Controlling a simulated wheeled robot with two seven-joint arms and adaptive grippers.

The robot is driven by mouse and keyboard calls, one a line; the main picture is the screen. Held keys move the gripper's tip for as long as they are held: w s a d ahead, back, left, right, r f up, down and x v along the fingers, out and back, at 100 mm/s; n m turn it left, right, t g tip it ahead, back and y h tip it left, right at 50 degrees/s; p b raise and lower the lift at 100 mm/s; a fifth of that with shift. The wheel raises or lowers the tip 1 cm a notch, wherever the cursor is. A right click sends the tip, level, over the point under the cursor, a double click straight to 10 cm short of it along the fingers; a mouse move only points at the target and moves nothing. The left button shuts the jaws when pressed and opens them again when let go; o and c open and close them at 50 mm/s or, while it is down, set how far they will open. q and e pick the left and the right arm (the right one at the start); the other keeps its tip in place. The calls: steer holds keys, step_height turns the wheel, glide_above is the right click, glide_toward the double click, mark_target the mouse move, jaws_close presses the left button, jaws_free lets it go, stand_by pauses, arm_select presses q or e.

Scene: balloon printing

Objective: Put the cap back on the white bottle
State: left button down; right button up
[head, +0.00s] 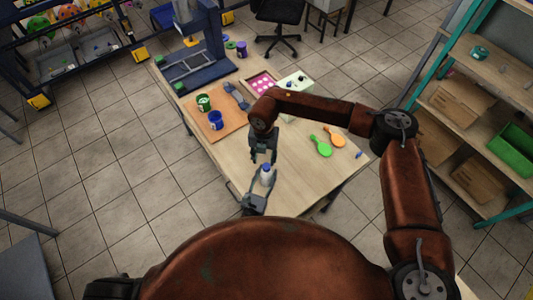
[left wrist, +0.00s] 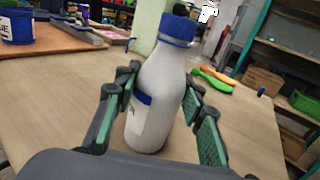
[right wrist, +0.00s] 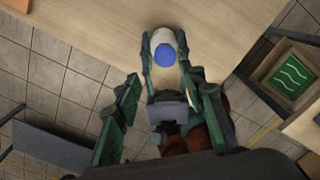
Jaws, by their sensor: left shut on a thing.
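The white bottle (left wrist: 158,95) stands upright at the near edge of the table, with a blue band on its side. It also shows in the head view (head: 266,178). The blue cap (left wrist: 178,27) sits on top of its neck; I cannot tell whether it is tight. From above, the cap (right wrist: 165,55) is a blue disc. My left gripper (left wrist: 160,105) is shut on the bottle's body, one finger on each side. My right gripper (right wrist: 160,105) is open and empty, pointing down near the bottle's top, apart from the cap.
The wooden table (head: 240,160) is clear around the bottle. A green paddle (head: 321,147) and an orange paddle (head: 335,136) lie to the right. A green can (head: 204,103) and a blue can (head: 216,121) stand on a brown board to the left. Shelving (head: 470,100) stands at the right.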

steer(key=n, duration=0.4)
steer(key=shift+r, duration=0.1)
steer(key=n, duration=0.4)
steer(key=shift+r, duration=0.15)
steer(key=n, duration=0.4)
steer(key=shift+r, duration=0.15)
steer(key=n, duration=0.3)
steer(key=shift+r+n, duration=0.15)
steer(key=shift+n, duration=0.25)
steer(key=n, duration=0.4)
steer(key=shift+w+r, duration=0.1)
steer(key=shift+r, duration=0.05)
steer(key=n, duration=0.4)
steer(key=shift+w+d+r, duration=0.1)
steer(key=shift+d+r, duration=0.05)
steer(key=shift+d, duration=0.05)
steer(key=n, duration=0.3)
steer(key=shift+d+r, duration=0.1)
steer(key=shift+d, duration=0.05)
steer(key=n, duration=0.4)
steer(key=shift+w+d+r+n, duration=0.15)
steer(key=shift+d+n, duration=0.05)
steer(key=shift+n, duration=0.2)
